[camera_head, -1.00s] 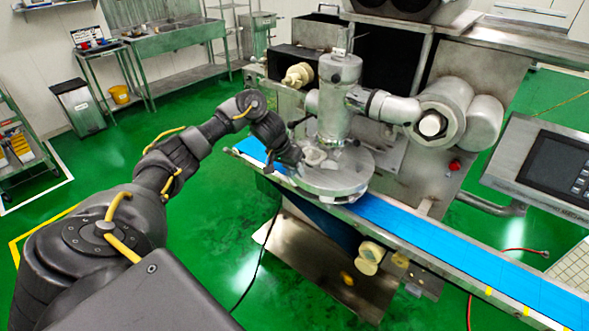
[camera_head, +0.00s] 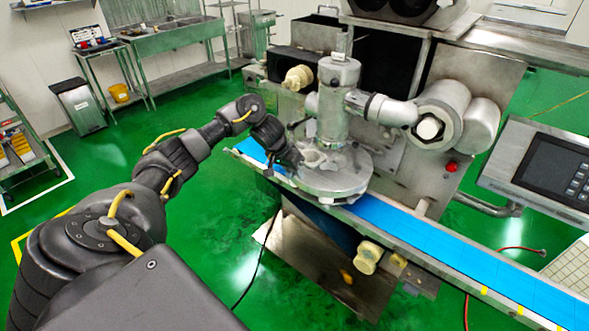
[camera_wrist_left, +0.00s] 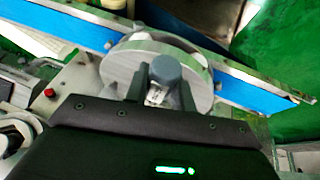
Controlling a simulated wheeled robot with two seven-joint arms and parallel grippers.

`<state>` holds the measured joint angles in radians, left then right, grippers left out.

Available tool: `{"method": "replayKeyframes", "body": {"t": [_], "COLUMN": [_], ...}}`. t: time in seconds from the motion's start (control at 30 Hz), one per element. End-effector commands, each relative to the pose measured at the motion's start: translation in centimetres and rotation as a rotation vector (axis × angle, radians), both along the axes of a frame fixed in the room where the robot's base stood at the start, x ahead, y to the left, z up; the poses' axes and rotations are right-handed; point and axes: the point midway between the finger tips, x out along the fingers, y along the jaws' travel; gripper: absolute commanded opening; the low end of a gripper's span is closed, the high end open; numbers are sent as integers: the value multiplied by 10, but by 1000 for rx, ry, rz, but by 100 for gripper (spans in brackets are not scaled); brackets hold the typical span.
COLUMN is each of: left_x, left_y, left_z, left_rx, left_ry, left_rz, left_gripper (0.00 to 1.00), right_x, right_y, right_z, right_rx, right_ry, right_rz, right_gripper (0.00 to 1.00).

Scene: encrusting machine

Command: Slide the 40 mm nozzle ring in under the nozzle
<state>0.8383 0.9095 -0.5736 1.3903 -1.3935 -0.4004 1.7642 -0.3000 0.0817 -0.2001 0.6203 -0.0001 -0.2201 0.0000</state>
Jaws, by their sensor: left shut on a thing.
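The nozzle is the lower end of the upright metal cylinder (camera_head: 338,97) above the round metal disc (camera_head: 335,187). My left gripper (camera_head: 297,157) is low at the left side of the disc, close to the nozzle. It is shut on a small pale piece, apparently the nozzle ring (camera_head: 313,159), just left of and below the cylinder. I cannot tell whether the ring touches the disc. In the left wrist view, the gripper (camera_wrist_left: 162,92) is over the disc, with a rounded blue-grey part (camera_wrist_left: 167,69) between its fingers; the ring is not clear there. My right gripper is not in view.
A blue conveyor belt (camera_head: 430,240) runs under the disc. A horizontal metal pipe (camera_head: 385,108) joins the cylinder from the right. A control panel (camera_head: 545,165) stands at the right. Green floor is open at the left.

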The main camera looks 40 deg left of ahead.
Motion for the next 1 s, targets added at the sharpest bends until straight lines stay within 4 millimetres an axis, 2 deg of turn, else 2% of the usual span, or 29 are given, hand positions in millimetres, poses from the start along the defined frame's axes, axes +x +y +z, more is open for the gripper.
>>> {"method": "replayKeyframes", "body": {"t": [1.0], "left_x": [0], "left_y": [-1], "left_z": [-4], "left_rx": [0], "left_ry": [-1], "left_rz": [0], "left_gripper": [0], "right_x": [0], "right_y": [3], "right_z": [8], "right_rx": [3], "right_ry": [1], "right_rz": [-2], "right_gripper": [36]}}
